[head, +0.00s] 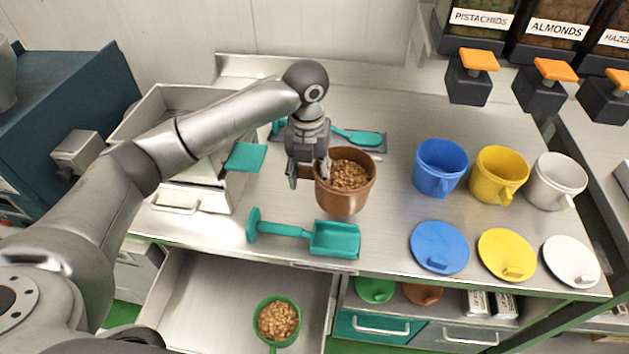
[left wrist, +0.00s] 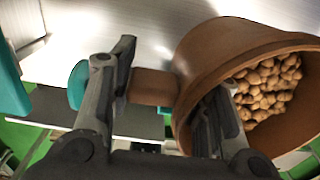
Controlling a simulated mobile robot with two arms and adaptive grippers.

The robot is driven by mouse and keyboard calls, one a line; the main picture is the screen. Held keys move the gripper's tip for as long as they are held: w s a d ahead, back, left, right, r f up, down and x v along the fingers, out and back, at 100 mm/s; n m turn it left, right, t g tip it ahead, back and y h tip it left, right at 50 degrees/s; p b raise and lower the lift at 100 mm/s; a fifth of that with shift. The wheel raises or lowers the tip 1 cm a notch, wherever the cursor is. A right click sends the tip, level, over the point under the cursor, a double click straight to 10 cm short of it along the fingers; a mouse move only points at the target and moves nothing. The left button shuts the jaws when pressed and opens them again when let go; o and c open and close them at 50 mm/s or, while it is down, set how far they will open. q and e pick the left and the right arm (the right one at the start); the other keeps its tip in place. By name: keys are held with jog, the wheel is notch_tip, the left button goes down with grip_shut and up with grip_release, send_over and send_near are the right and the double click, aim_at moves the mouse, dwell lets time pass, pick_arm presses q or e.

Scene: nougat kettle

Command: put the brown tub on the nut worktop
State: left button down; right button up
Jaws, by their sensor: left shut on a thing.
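The brown tub (head: 342,203), filled with nuts, is upright over the steel nut worktop (head: 392,228), near its middle. I cannot tell whether its base touches the surface. My left gripper (head: 309,172) is shut on the tub at its left side, where the handle is. In the left wrist view, the tub (left wrist: 215,48) is tilted in the picture, with nuts inside. One finger of the gripper (left wrist: 160,105) reaches inside the rim and the other is beyond the brown handle. My right gripper is not in view.
A teal scoop (head: 335,238) lies in front of the tub. Blue (head: 437,170), yellow (head: 494,178) and white (head: 553,184) tubs stand right, their lids in front. A green tub (head: 262,335) with nuts sits in the open drawer (head: 205,300). A metal bin (head: 180,98) stands left.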

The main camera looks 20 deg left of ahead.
aim_at(335, 181)
pick_arm(q)
jog(key=w+f, duration=0.3)
jog(key=shift+f, duration=0.15)
notch_tip(335, 181, down, 3)
jog(key=shift+r+p, duration=0.1)
jog(key=shift+p, duration=0.8)
jog(key=shift+f, duration=0.25)
jog(key=c, duration=0.8)
grip_release()
jog(key=shift+o, duration=0.2)
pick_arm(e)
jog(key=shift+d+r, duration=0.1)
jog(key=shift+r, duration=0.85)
